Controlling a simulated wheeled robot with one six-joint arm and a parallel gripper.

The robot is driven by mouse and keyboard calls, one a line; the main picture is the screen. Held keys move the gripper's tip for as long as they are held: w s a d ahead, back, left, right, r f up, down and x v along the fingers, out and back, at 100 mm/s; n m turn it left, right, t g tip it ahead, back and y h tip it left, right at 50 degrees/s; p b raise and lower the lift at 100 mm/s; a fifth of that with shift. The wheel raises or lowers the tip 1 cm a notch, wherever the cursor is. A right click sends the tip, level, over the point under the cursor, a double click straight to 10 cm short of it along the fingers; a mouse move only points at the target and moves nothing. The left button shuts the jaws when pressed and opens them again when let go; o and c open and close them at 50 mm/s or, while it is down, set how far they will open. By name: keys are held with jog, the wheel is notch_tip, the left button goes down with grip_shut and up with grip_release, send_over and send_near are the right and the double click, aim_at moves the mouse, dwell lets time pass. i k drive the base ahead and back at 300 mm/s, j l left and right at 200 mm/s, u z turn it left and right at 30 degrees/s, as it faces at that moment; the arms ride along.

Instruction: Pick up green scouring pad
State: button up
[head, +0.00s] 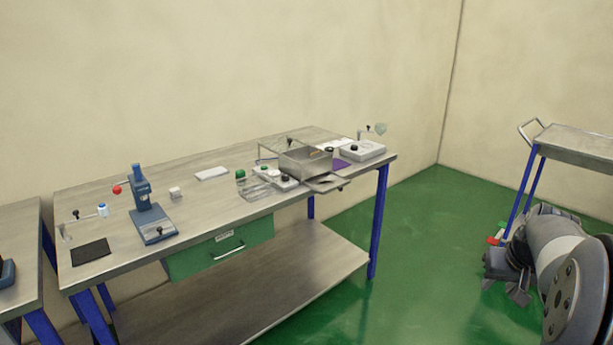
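No green scouring pad can be made out for certain. A small green object (240,174) stands on the steel workbench (130,190), behind a clear tray; it is too small to identify. A pale green piece (380,129) shows at the bench's far right end, by a thin stand. My gripper (508,290) is at the lower right, over the green floor and well away from the bench. Its fingers are small and partly hidden by my arm, so I cannot tell whether it is open.
A blue press (148,208), a black mat (91,252), a steel box (306,160) and a white device (360,151) stand on the bench. A green drawer (220,249) hangs under it. A trolley (580,144) stands at right. The floor between is clear.

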aim_at(240, 174)
jog(key=i+u, duration=0.25)
jog(key=u, duration=0.15)
jog(key=i+u, duration=0.3)
jog(key=u, duration=0.15)
jog(key=i+u, duration=0.25)
jog(key=u, duration=0.15)
jog(key=i+l+u, duration=0.25)
jog(key=u, duration=0.15)
jog(key=i+l, duration=0.4)
jog(key=i+l+u, duration=0.15)
jog(key=i+l, duration=0.2)
jog(key=l, duration=0.15)
jog(key=i+l, duration=0.4)
